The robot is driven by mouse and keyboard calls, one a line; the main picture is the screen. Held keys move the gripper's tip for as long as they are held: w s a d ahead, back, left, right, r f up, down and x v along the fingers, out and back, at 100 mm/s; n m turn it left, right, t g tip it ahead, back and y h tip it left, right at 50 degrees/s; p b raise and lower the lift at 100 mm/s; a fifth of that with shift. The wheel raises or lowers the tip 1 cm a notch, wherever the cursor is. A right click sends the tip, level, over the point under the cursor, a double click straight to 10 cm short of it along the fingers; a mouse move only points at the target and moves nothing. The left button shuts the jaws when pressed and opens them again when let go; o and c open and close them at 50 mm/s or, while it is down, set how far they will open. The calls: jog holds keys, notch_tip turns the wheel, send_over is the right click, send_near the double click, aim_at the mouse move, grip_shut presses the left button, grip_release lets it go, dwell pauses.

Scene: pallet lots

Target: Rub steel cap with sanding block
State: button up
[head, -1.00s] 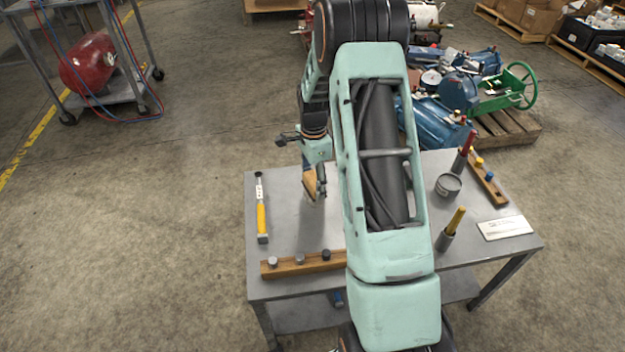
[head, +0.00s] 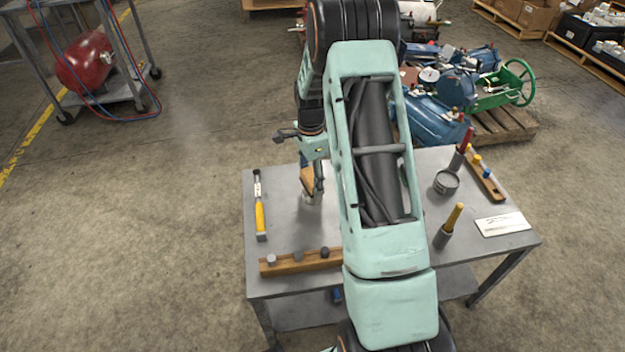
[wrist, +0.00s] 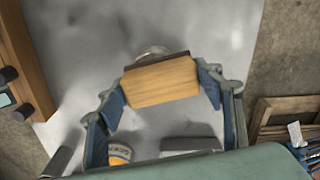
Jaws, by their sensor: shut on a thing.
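My gripper (wrist: 160,85) is shut on a sanding block (wrist: 162,80), a tan wooden block with a dark strip along its far edge, in the wrist view. In the head view the block (head: 307,181) is low over the grey table, and my arm hides part of the gripper. A round, pale metal thing, seemingly the steel cap (wrist: 153,51), shows just beyond the block in the wrist view. It also shows under the block in the head view (head: 309,199). The block overlaps it; I cannot tell whether they touch.
A wooden rail (head: 316,260) with three knobs lies at the table's near edge. A yellow-handled tool (head: 260,205) lies left. A grey tin (head: 446,183), a yellow-topped post (head: 449,226), a white plate (head: 503,224) and another rail (head: 485,180) stand right.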

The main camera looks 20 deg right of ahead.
jog(key=shift+f, duration=0.1)
dwell(0.3)
jog(key=shift+s, duration=0.95)
jog(key=shift+w, duration=0.95)
jog(key=shift+s, duration=0.1)
jog(key=shift+s, duration=0.75)
